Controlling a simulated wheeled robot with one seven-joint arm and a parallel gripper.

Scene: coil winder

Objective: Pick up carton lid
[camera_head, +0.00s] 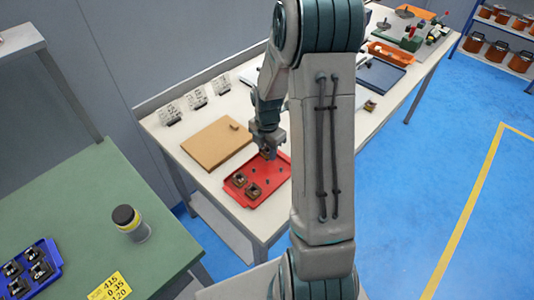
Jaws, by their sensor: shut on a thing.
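A flat tan cardboard piece with a small knob on top, which looks like the carton lid (213,146), lies on the white bench left of my gripper. My gripper (267,151) is over the far part of a red tray (273,189), apart from the lid. It is shut on a small dark brown part, mostly hidden by the fingers; I cannot tell whether this part touches the tray. Two brown-and-dark coil parts (246,185) sit in the near left part of the tray.
Small label stands (196,99) line the bench's back edge. Blue floor (420,170) at right is clear. My arm hides the bench's middle.

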